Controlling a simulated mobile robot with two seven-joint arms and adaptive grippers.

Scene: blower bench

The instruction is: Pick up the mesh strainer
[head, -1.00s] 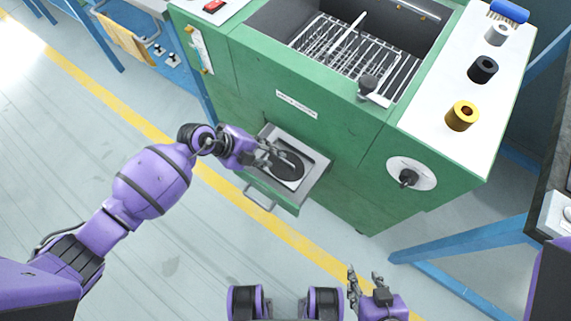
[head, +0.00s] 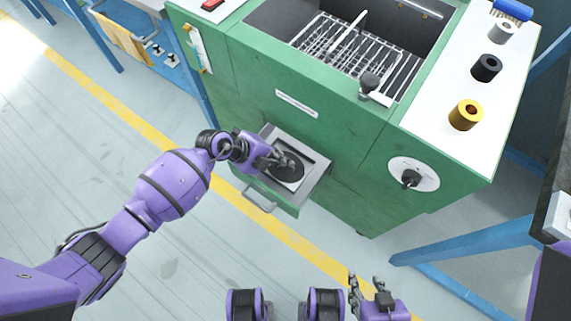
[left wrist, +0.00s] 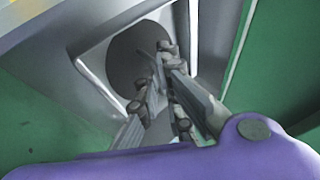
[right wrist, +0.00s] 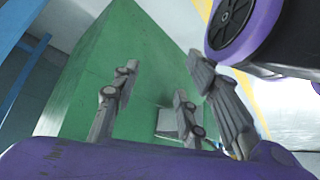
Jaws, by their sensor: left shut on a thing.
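The mesh strainer (head: 291,172) looks like a dark round disc. It lies in the open drawer low on the front of the green cabinet, over a pale square plate. My left gripper (head: 277,159) reaches down over its left side. In the left wrist view the strainer (left wrist: 127,58) is a dark grey round behind the fingers. The left gripper (left wrist: 160,78) is shut with its fingers close together on a thin part of the strainer; the exact contact is hidden. My right gripper (head: 365,283) is open and empty, away from the cabinet; its spread fingers show in the right wrist view (right wrist: 158,90).
The metal drawer (head: 318,176) has raised walls around the strainer and a front bar handle (head: 260,200). The green cabinet (head: 330,125) stands directly behind it. Black, yellow (head: 466,114) and pale spools stand on its right top. Open floor lies in front.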

